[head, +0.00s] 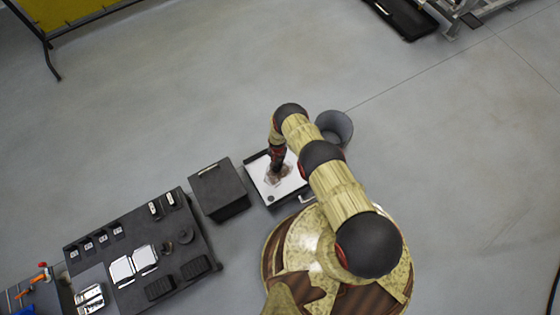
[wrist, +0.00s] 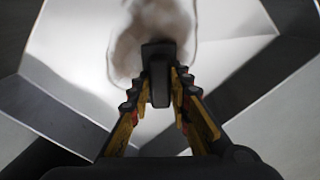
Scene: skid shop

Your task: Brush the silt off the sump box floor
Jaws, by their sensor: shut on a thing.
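The sump box (head: 249,165) is a shallow box with dark walls and a white floor, just in front of my base; its walls and floor also show in the wrist view (wrist: 62,105). A brownish patch of silt (head: 283,179) lies near the middle of the floor. It shows as a blurred, pale brown smear in the wrist view (wrist: 150,28). My gripper (wrist: 157,88) points down over the box and is shut on a dark, narrow block (wrist: 158,66), which looks like the brush's handle. The bristles are hidden, so I cannot tell if they touch the floor.
A grey bucket (head: 336,126) stands just beyond the box at the right. A dark cabinet (head: 217,188) stands close to its left. Further left is a dark bench (head: 205,243) with small parts and trays. The floor beyond is clear up to a yellow panel (head: 65,12).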

